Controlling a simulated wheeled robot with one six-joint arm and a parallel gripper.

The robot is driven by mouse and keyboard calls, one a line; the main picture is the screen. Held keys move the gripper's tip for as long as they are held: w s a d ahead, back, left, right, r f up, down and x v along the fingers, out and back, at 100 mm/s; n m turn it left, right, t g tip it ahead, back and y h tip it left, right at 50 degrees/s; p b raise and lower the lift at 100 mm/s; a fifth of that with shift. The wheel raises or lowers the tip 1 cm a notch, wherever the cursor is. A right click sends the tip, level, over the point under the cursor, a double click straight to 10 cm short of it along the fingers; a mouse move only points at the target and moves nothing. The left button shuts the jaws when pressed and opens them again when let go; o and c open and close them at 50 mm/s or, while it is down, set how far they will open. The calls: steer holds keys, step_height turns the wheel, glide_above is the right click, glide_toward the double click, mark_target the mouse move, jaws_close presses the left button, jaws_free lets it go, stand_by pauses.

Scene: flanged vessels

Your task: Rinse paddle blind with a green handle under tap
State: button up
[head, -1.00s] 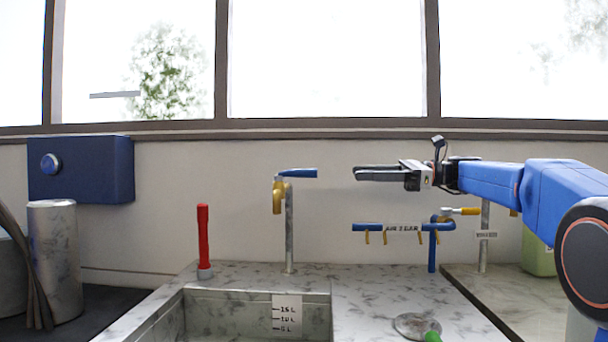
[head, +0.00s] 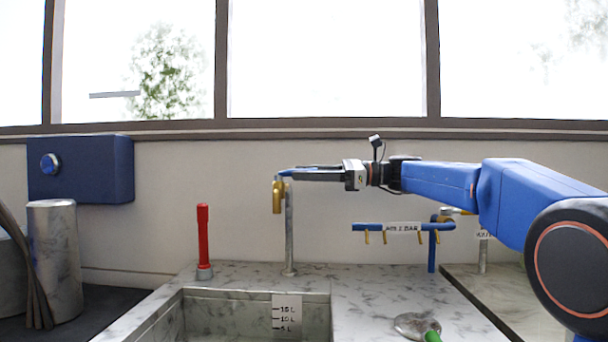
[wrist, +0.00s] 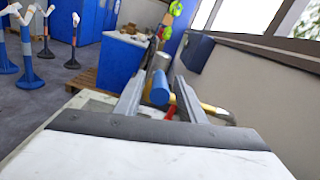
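The paddle blind (head: 411,323) lies on the counter right of the sink, a grey disc with a green handle (head: 432,336) at the picture's bottom edge. The tap (head: 278,196) is a brass spout on a grey upright pipe behind the sink, with a blue lever on top. My gripper (head: 294,174) is level with this lever and hides most of it. In the wrist view the blue lever (wrist: 160,88) shows between my two fingers, with gaps on both sides. My gripper is open and holds nothing.
The sink (head: 240,315) has a level scale on its back wall. A red-handled tool (head: 203,240) stands upright at its back left corner. A blue rail with hooks (head: 390,227) stands at the right, below my arm. A blue box (head: 80,170) hangs on the wall.

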steer(key=shift+a, duration=0.3)
jaws_close()
steer(key=shift+s+t, duration=0.1)
steer(key=shift+t, duration=0.2)
steer(key=shift+s+a+m+t+h, duration=0.1)
steer(key=shift+s+m+t+h, duration=0.25)
steer(key=shift+m+t, duration=0.65)
steer(key=shift+s+a+m+t+h, duration=0.15)
steer(key=shift+s+m+t, duration=0.4)
steer(key=shift+t, duration=0.75)
